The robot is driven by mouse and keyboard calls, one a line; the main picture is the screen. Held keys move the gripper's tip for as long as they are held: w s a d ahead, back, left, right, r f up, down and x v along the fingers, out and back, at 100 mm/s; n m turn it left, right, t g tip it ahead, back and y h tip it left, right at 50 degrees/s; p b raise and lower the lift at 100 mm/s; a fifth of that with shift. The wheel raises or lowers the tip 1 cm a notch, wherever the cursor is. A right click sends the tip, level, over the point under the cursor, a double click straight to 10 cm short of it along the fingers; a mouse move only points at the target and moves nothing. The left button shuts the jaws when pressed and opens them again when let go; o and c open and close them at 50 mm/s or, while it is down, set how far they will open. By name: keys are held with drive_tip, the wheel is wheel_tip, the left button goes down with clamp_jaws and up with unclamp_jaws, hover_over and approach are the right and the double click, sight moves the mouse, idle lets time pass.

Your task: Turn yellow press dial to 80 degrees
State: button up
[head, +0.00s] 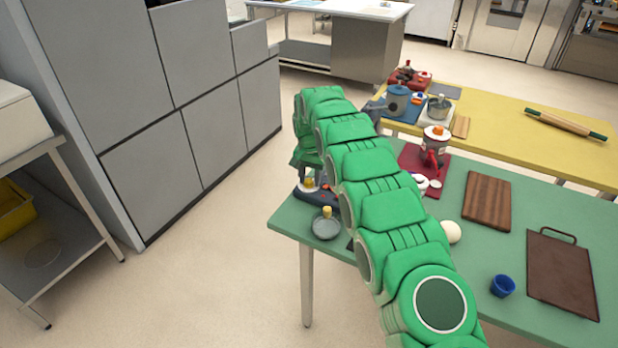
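At the left end of the green table (289,224) stands a dark blue device (318,196) with a red spot on its base. A small yellow part (309,184) with white around it shows on top of it; it may be the yellow press dial, but it is too small to read its angle. My green arm reaches over the table. My gripper (308,176) points down right at this device, apparently just above or touching the yellow part. The arm hides part of the device, and the fingertips are not clear.
In front stands a grey round dish (326,228) with a yellowish knob. To the right are a red-and-white pot (435,142), a striped board (487,201), a white ball (451,232), a blue cup (502,286) and a brown board (562,272). Grey cabinets (219,127) stand left; floor between is clear.

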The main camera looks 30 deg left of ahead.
sight(309, 180)
drive_tip(key=shift+o, duration=1.3)
drive_tip(key=shift+s, duration=0.1)
drive_tip(key=shift+a, duration=0.1)
wheel_tip(309, 180, up, 8)
drive_tip(key=shift+f, duration=0.15)
